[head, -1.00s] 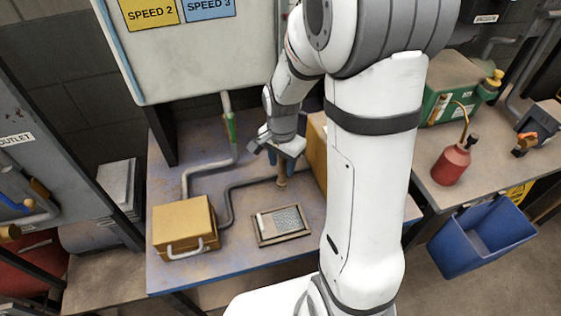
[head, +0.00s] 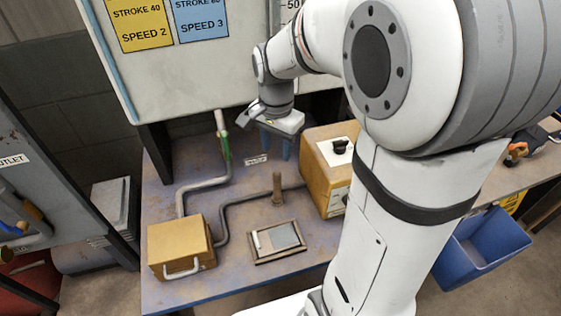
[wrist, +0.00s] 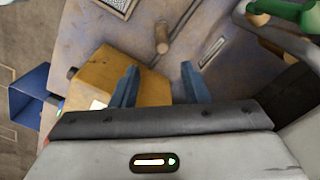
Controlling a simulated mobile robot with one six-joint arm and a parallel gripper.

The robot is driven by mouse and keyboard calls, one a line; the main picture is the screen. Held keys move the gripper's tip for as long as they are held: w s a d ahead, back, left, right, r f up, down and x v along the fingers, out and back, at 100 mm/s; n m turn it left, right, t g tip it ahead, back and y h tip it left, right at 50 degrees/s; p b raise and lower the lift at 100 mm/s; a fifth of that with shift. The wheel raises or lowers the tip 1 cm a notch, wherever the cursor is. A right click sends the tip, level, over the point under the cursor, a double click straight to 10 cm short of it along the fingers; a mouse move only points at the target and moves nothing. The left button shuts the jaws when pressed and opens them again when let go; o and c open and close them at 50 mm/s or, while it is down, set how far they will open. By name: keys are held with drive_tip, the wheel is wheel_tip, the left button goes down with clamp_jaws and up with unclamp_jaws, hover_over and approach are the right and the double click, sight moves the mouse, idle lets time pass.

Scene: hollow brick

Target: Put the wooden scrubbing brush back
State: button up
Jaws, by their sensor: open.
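A short, upright wooden piece (head: 278,188) stands on the bench behind a small framed tray. It may be the scrubbing brush's handle, but no bristles show and I cannot tell for sure. It also shows in the wrist view (wrist: 162,38), beyond the fingertips. My gripper (head: 278,146) is open and empty, above and behind the wooden piece and apart from it. In the wrist view, the two blue fingers (wrist: 160,82) are spread with nothing between them but the view of the bench and a yellow box.
The framed tray (head: 276,242) holds a grey plate and a white stick. A yellow control box (head: 326,172) stands right of the wooden piece, a yellow handled case (head: 180,246) front left. Pipes (head: 222,212) cross the bench. A label (head: 256,160) lies behind. A large panel (head: 190,75) rises at the back.

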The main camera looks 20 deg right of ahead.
drive_tip(key=s+r+n+t, duration=0.2)
drive_tip(key=s+n, duration=0.8)
drive_tip(key=s, duration=0.3)
drive_tip(key=shift+s+r+t, duration=0.25)
drive_tip(key=shift+r+t, duration=0.05)
drive_tip(key=shift+r, duration=0.05)
drive_tip(key=shift+a, duration=0.1)
drive_tip(key=shift+c, duration=0.5)
